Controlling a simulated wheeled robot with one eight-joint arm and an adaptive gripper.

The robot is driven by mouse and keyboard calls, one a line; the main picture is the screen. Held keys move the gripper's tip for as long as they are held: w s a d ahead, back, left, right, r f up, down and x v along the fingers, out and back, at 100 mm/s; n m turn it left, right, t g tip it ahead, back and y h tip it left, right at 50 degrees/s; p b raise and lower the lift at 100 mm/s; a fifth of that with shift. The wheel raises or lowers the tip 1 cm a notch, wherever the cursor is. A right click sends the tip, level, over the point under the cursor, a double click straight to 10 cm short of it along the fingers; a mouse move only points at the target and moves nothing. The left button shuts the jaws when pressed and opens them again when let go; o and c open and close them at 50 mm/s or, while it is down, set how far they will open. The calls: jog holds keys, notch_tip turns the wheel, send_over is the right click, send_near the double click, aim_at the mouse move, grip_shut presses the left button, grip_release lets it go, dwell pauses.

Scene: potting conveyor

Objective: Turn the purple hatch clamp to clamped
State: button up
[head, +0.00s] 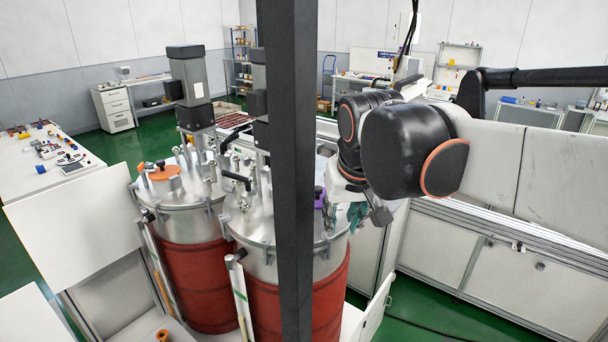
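Two metal vessels with red lower bodies stand side by side. The left vessel (182,222) has an orange hatch part (164,173) on its lid. On the right vessel (262,258), a small purple part (319,198) shows just right of the dark post; it appears to belong to the purple hatch clamp. Most of it is hidden by the post, so its setting cannot be read. My gripper (366,213) hangs below my black arm, at the right rim of the right vessel, to the right of the purple part. Its fingers are small and partly covered; whether they are open is unclear.
A dark vertical post (292,150) crosses the view in front of the right vessel. Grey motors (187,75) rise above the lids. A white panelled conveyor frame (500,262) runs along the right. A white table (45,150) stands at left. Green floor shows between.

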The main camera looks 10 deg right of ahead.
jog(key=w+f, duration=0.1)
jog(key=w, duration=0.3)
jog(key=w+f+p, duration=0.1)
jog(key=w, duration=0.4)
jog(key=w+d+f, duration=0.1)
jog(key=w, duration=0.3)
jog(key=shift+w, duration=0.3)
jog(key=shift+x, duration=0.8)
jog(key=shift+s, duration=0.1)
jog(key=shift+c, duration=0.5)
grip_shut()
